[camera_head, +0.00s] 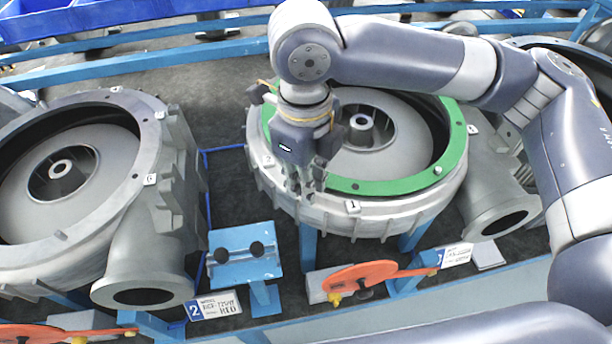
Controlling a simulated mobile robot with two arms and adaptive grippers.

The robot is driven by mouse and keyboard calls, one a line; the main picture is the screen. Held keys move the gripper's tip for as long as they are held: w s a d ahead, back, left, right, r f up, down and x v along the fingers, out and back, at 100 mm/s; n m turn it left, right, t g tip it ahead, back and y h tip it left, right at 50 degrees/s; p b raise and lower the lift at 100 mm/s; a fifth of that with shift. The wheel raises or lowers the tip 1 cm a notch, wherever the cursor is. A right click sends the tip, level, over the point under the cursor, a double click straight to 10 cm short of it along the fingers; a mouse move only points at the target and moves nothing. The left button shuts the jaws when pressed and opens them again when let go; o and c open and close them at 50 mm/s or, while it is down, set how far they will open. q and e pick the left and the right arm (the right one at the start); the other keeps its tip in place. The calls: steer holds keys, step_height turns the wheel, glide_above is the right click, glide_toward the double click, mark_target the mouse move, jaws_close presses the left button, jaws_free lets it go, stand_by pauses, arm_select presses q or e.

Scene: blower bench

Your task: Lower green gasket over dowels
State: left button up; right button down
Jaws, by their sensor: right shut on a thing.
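The green gasket (400,186) is a flat ring over the rim of the middle blower housing (385,222). It looks roughly level and in line with the rim; I cannot tell whether it touches the rim all round. A small silver pin (438,170), which looks like a dowel, shows at its right front. My right gripper (305,186) points down at the ring's left front and is shut on the gasket. The gripper and wrist hide that part of the ring and any dowel there. My left gripper is out of view.
A second grey blower housing (140,208) stands at the left. A blue stand (243,258) with two black knobs and an orange disc-shaped tool (362,276) are in front. A blue rail (180,53) and blue bins (100,15) are behind.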

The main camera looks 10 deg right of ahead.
steer(key=c, duration=1.5)
jaws_free()
step_height(320, 180, up, 12)
steer(key=shift+s, duration=0.1)
